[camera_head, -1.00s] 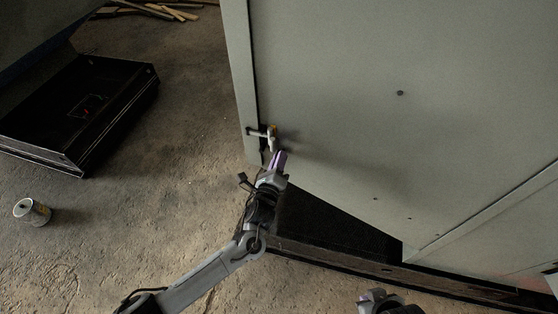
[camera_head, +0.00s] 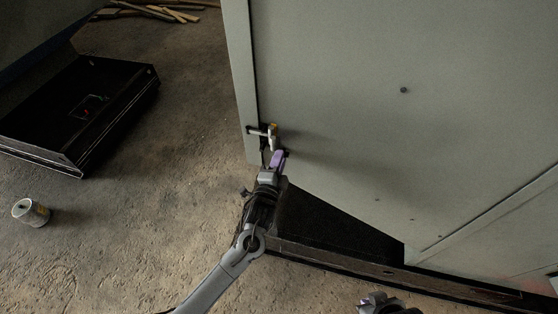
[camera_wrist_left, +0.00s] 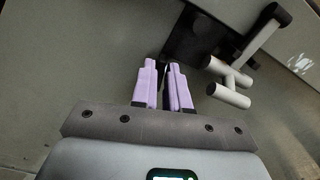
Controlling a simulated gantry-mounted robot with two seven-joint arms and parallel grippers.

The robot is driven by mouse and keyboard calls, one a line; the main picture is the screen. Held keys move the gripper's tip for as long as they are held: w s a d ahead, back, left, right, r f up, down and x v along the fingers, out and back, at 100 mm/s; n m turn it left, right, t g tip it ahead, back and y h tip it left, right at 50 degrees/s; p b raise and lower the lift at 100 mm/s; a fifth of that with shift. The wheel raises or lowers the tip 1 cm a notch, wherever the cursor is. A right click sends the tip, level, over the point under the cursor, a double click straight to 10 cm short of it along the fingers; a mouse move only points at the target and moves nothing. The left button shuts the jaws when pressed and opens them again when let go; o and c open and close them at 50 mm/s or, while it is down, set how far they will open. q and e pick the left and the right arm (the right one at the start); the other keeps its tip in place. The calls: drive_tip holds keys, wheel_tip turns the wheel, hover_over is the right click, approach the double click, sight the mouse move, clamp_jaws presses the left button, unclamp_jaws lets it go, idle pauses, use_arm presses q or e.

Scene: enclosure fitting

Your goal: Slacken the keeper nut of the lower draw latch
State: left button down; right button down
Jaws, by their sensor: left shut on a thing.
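My right gripper (camera_head: 375,300) is at the bottom edge, apart from the latch.
The grey cabinet door (camera_head: 400,140) fills the right side, above a dark plinth (camera_head: 340,262). A black open case (camera_head: 120,110) and a white can (camera_head: 30,212) stand on the floor at left. The floor between them and the cabinet is clear.

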use_arm(q)
drive_tip(key=shift+d+f+n+b, duration=0.1)
drive_tip(key=shift+n+b, duration=0.25)
drive_tip(key=shift+n, duration=3.45)
drive_tip(key=c, duration=1.2)
unclamp_jaws()
drive_tip(key=b+v, duration=0.1)
drive_tip(key=v, duration=1)
